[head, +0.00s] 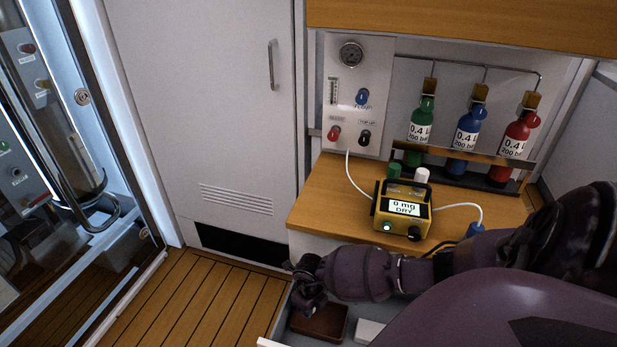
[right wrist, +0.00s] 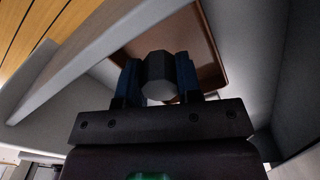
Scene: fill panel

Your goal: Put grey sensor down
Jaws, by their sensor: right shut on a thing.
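My right gripper (head: 308,298) reaches down into an open drawer in the head view. In the right wrist view, the right gripper (right wrist: 158,82) is shut on the grey sensor (right wrist: 158,70), a dark grey faceted piece between two blue fingers. The sensor cannot be made out in the head view. A brown flat-sided object (head: 320,324) lies in the drawer, and it also shows behind the sensor in the right wrist view (right wrist: 205,50). I cannot tell whether the sensor touches it. My left gripper is not in view.
The drawer wall (right wrist: 90,55) runs close beside the fingers. A white block (head: 368,331) lies right of the brown object. Above, a yellow meter (head: 402,208) reading "0 mg DRY" stands on the wooden counter (head: 325,205), with cables. Green, blue and red bottles (head: 467,128) stand behind.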

